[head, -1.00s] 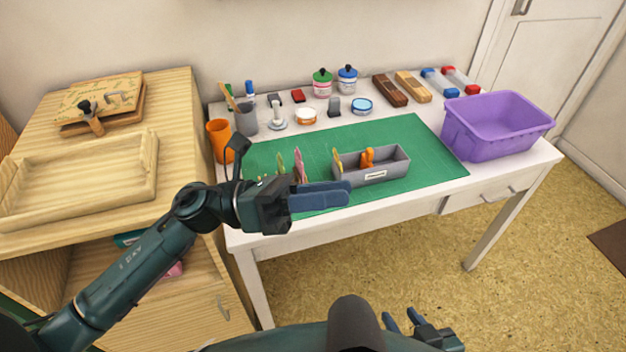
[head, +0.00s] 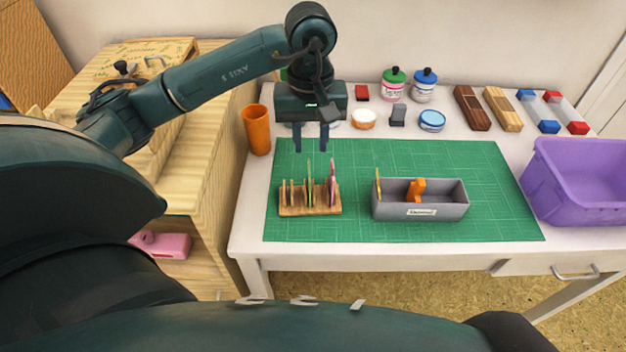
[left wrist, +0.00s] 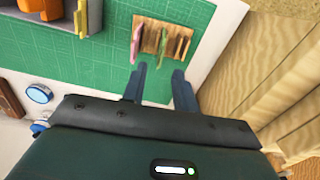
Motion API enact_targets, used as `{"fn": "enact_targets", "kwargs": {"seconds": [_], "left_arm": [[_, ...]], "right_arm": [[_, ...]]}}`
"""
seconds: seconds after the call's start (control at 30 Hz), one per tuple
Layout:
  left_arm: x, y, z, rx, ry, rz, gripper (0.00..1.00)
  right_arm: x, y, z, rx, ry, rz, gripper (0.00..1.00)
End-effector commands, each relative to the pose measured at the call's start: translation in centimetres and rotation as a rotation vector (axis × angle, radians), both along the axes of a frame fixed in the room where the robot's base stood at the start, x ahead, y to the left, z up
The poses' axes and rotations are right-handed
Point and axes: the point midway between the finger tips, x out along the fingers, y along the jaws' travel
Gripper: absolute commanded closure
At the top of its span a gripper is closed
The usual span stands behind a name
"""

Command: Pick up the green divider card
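The green divider card (head: 309,184) stands upright in a small wooden rack (head: 296,210), next to a pink card (head: 332,182). My left gripper (head: 311,150) is open and empty, pointing down above and behind the rack. In the left wrist view the fingers (left wrist: 158,80) are apart, with the green card (left wrist: 162,42) and the pink card (left wrist: 136,42) in the rack beyond the tips. Neither finger appears to touch a card. My right gripper is not in view.
The rack stands on a green cutting mat (head: 450,165). A grey box (head: 450,203) with a yellow card and an orange item stands right of it. An orange cup (head: 257,130) is at the left, a purple bin (head: 580,190) at the right. Jars and inkpads line the back.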

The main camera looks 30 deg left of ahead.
Motion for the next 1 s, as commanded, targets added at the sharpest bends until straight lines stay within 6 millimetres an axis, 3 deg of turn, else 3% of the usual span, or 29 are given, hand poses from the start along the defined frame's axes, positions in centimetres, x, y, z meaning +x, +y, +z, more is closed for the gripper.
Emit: {"fn": "enact_targets", "kwargs": {"seconds": [0.1, 0.33, 0.63, 0.93, 1.0], "left_arm": [[-0.1, 0.0, -1.9, -0.002, 0.003, 0.0, 0.71], [-0.1, 0.1, -3.5, -0.003, 0.003, 0.001, 0.71], [-0.2, 0.4, -7.6, -0.003, 0.003, 0.001, 0.71], [-0.1, 0.4, -8.1, -0.003, -0.001, 0.0, 0.71], [-0.1, 0.4, -8.1, -0.003, -0.001, 0.0, 0.77]], "right_arm": [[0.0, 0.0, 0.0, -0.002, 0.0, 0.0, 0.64], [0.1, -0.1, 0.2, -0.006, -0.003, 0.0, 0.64], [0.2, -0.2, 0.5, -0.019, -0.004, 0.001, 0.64], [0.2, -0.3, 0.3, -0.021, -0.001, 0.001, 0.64], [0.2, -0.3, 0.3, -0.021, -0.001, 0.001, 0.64]]}}
